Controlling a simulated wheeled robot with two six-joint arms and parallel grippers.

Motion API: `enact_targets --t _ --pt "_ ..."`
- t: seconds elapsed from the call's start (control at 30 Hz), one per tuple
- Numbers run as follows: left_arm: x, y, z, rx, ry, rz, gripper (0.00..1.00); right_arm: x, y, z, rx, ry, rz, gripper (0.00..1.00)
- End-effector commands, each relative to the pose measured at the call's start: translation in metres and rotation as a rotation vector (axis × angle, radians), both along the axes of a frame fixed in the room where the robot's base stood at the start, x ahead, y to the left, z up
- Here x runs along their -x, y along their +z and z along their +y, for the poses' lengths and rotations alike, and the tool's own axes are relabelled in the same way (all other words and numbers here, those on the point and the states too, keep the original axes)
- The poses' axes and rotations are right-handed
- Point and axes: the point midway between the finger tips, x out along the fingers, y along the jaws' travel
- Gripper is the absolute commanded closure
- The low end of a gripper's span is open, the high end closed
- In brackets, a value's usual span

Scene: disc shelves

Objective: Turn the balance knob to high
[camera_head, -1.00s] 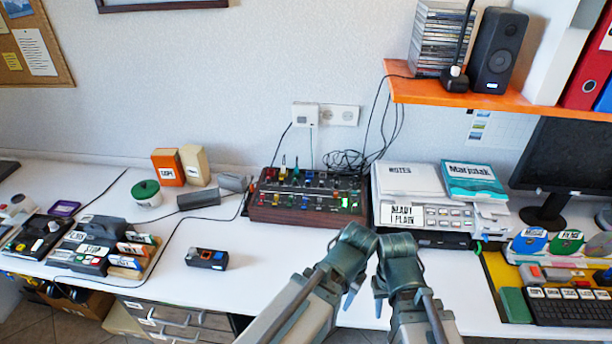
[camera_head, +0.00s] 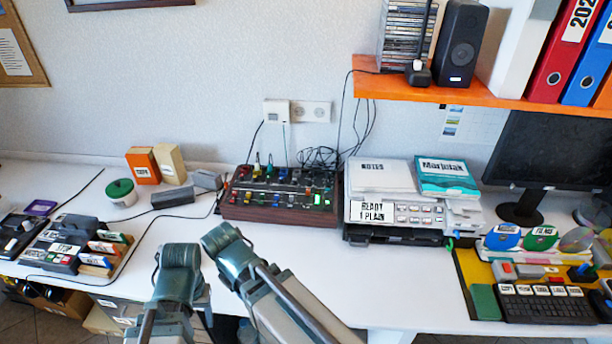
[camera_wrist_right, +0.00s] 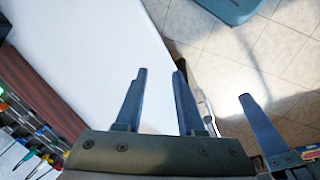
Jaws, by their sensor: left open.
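A wood-sided control panel (camera_head: 280,212) with rows of coloured knobs and sliders stands at the back of the white desk. Its knobs are too small to tell which is the balance knob or where it points. The panel's edge and knobs also show at the left of the right wrist view (camera_wrist_right: 42,95). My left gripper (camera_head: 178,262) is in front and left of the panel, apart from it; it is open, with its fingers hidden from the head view. My right gripper (camera_head: 222,240) is beside it, nearer the panel. In the wrist view its fingers (camera_wrist_right: 158,85) are apart with nothing between.
A printer (camera_head: 400,215) stands right of the panel, under an orange shelf (camera_head: 450,95). Left are a green-lidded pot (camera_head: 121,192), boxes and a labelled device (camera_head: 62,245). A keyboard (camera_head: 548,307) lies far right. The desk right of my grippers (camera_head: 400,280) is clear.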

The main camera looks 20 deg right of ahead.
Motion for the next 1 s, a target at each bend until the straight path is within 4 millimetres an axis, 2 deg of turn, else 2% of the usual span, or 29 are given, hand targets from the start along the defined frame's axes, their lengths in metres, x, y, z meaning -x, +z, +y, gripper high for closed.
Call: enact_targets --t 0.03,0.17,0.2,0.4,0.5,0.6,0.73,0.83,1.0 --pt "0.0 -0.012 0.0 0.0 0.0 0.0 0.44 -0.02 -0.011 -0.012 0.026 0.055 -0.032 0.62" --pt "0.0 -0.035 0.0 0.0 0.0 0.0 0.44 -0.084 -0.024 -0.064 0.167 0.314 -0.13 0.62" --pt "0.0 -0.043 0.0 0.0 0.0 0.0 0.44 -0.105 -0.026 -0.083 0.23 0.41 -0.152 0.62" --pt "0.0 -0.077 0.0 0.0 -0.001 0.0 0.44 -0.191 -0.021 -0.187 0.622 0.896 -0.131 0.62" --pt "0.0 -0.091 0.0 0.0 -0.001 0.0 0.44 -0.222 -0.013 -0.234 0.82 1.115 -0.042 0.62" --pt "0.0 -0.103 0.0 0.0 -0.001 0.0 0.44 -0.244 -0.005 -0.273 0.99 1.298 0.079 0.62" --pt "0.0 -0.113 0.0 0.0 -0.001 0.0 0.44 -0.261 0.005 -0.309 1.147 1.47 0.231 0.62" --pt "0.0 -0.117 0.0 0.0 -0.001 0.0 0.44 -0.268 0.011 -0.324 1.217 1.551 0.318 0.62" --pt "0.0 -0.119 0.0 0.0 -0.001 0.0 0.44 -0.272 0.016 -0.334 1.264 1.606 0.382 0.62"
